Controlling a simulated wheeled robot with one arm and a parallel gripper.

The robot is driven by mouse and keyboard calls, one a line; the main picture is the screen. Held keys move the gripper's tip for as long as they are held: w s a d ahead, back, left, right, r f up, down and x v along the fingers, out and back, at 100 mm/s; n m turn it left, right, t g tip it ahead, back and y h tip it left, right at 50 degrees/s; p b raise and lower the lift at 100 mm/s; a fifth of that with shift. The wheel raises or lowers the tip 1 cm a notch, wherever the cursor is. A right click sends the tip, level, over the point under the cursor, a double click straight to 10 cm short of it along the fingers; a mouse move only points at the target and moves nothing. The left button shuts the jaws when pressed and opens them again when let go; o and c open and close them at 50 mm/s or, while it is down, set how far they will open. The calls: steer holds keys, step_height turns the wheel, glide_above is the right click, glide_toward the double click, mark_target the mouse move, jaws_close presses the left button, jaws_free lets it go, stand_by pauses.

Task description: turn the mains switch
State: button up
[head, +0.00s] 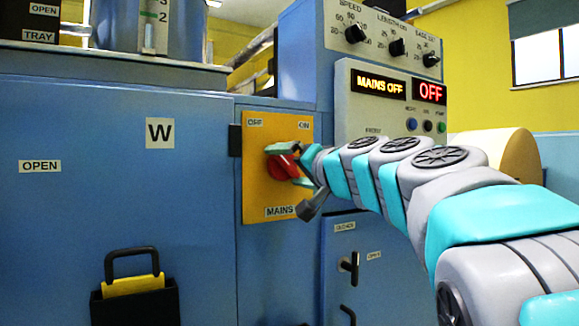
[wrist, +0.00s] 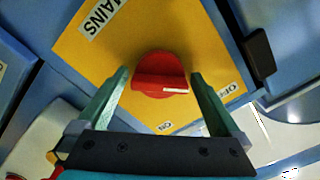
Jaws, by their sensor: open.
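The mains switch is a red rotary knob (head: 282,167) on a yellow plate (head: 258,203) marked OFF at upper left, ON at upper right and MAINS below. In the wrist view the red knob (wrist: 158,75) has a raised grip bar with a white mark at its end on the OFF side. My gripper (head: 290,165) is at the knob in the head view and partly covers it. In the wrist view my gripper (wrist: 158,85) is open, with one green finger on each side of the knob. Whether the fingers touch it is unclear.
A lit display reads MAINS OFF (head: 379,84), and a red one beside it reads OFF (head: 430,92). A black latch block (head: 235,140) sits at the plate's left edge. A black door handle (head: 349,267) is below right. A black holder (head: 135,303) hangs at lower left.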

steer(key=c, duration=1.2)
